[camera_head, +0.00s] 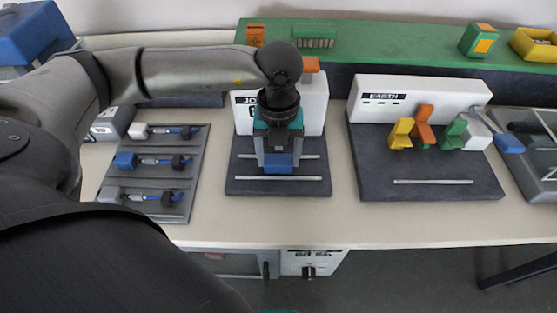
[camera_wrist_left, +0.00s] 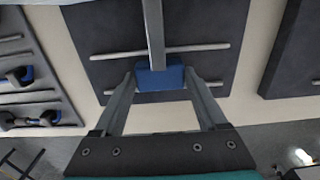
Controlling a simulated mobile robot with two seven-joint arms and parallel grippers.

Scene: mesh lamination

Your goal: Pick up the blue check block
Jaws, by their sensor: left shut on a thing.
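The blue check block (camera_head: 279,169) shows over the dark plate of the middle station (camera_head: 250,183). My left gripper (camera_head: 279,158) reaches down from above and is shut on the block, one finger on each side. In the left wrist view the block (camera_wrist_left: 160,78) sits between the fingertips, over the dark plate (camera_wrist_left: 105,65) and near a light rod (camera_wrist_left: 112,54). A grey bar (camera_wrist_left: 154,32) runs to the block from the top of that view. I cannot tell whether the block touches the plate. My right gripper is not in view.
On the left, a grey rack (camera_head: 150,172) holds several small tools with blue parts. A green shelf (camera_head: 380,42) runs along the back. The table's front strip (camera_head: 350,228) is clear.

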